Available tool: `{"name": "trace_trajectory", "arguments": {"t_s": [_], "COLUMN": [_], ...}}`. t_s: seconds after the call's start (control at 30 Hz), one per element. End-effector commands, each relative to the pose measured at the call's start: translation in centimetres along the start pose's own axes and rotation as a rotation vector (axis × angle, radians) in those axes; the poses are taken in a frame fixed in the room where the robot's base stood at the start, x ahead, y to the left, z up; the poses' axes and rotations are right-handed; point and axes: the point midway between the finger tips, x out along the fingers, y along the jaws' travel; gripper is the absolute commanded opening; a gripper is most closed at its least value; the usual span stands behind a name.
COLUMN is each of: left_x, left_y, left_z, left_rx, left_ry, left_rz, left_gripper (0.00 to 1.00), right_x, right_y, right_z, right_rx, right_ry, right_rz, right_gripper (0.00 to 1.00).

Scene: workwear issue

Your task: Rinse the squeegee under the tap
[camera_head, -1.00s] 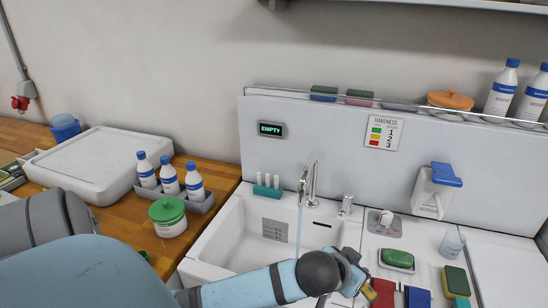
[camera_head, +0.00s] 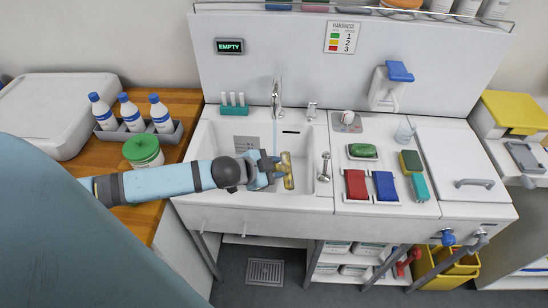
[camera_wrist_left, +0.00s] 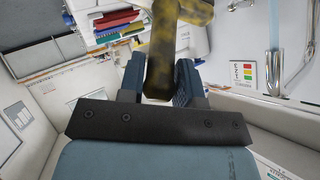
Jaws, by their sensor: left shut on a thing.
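My left gripper (camera_head: 270,168) is over the white sink (camera_head: 218,145), shut on the yellow squeegee (camera_head: 287,172). In the left wrist view the gripper (camera_wrist_left: 160,82) closes around the squeegee's worn yellow and dark handle (camera_wrist_left: 163,45); its far end leaves the picture. The chrome tap (camera_head: 276,98) stands at the sink's back edge, and a thin pale stream of water falls from it. The squeegee is in front of and just right of the stream; I cannot tell if water touches it. The tap also shows in the left wrist view (camera_wrist_left: 275,55). My right gripper is not in view.
A small lever fitting (camera_head: 324,168) stands at the sink's right side. A green-lidded tub (camera_head: 142,150) and several bottles stand left.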

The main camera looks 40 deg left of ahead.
Motion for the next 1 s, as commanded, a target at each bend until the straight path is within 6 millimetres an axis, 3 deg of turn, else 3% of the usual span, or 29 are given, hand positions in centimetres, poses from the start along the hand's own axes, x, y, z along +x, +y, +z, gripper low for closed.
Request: {"name": "trace_trajectory", "arguments": {"t_s": [0.13,0.37,1.0], "left_x": [1.3,1.9,4.8], "left_y": [1.1,1.3,-3.4], "left_z": [1.9,2.8,5.0], "left_rx": [0.026,0.042,0.044], "left_ry": [0.009,0.011,0.013], "left_rz": [-0.019,-0.028,-0.031], "left_gripper": [0.06,0.06,0.06], "right_x": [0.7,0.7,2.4], "right_y": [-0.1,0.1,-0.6], "right_z": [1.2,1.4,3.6], "right_rx": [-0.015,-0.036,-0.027], "right_ry": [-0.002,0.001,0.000], "right_rz": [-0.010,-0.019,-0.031], "right_gripper": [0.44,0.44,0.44]}}
